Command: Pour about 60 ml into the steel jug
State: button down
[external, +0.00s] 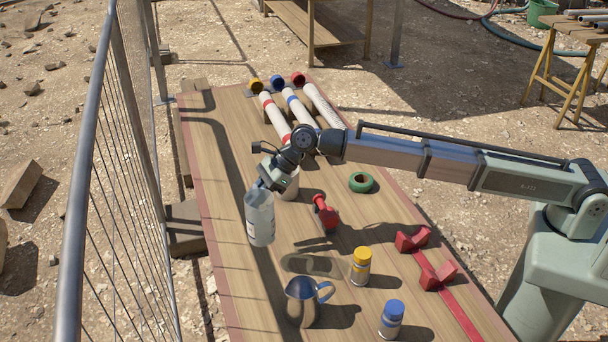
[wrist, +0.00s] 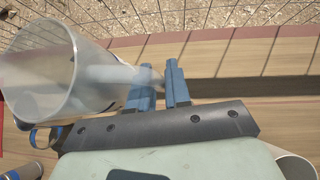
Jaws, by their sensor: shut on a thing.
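The steel jug (external: 301,304), with a blue handle, stands upright on the near part of the wooden table. My gripper (external: 272,184) is shut on a translucent beaker (external: 260,222) with a pale label. The beaker hangs above the table, to the left of and behind the jug, apart from it. It looks nearly upright in the external view. In the wrist view, the beaker (wrist: 38,72) sits left of my gripper's blue fingers (wrist: 158,88), which close on its side or handle. I cannot tell the liquid level inside.
A yellow-capped bottle (external: 361,266) and a blue-capped bottle (external: 391,318) stand right of the jug. A red tool (external: 325,213), a green ring (external: 361,182) and red V-blocks (external: 436,273) lie on the table. A pale cup (external: 290,187) is behind my gripper. A metal fence (external: 125,130) runs along the left.

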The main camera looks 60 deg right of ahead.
aim_at(264, 234)
jog(key=s+a+f+n, duration=0.1)
jog(key=f, duration=0.1)
jog(key=s+a+f+n+g, duration=0.1)
jog(key=f, duration=0.2)
jog(key=s+a+f+g+y, duration=0.1)
jog(key=s+a+f, duration=0.1)
jog(key=shift+s+f+n, duration=0.1)
jog(key=shift+f+n, duration=0.3)
jog(key=shift+a+r, duration=0.1)
jog(key=shift+r, duration=0.1)
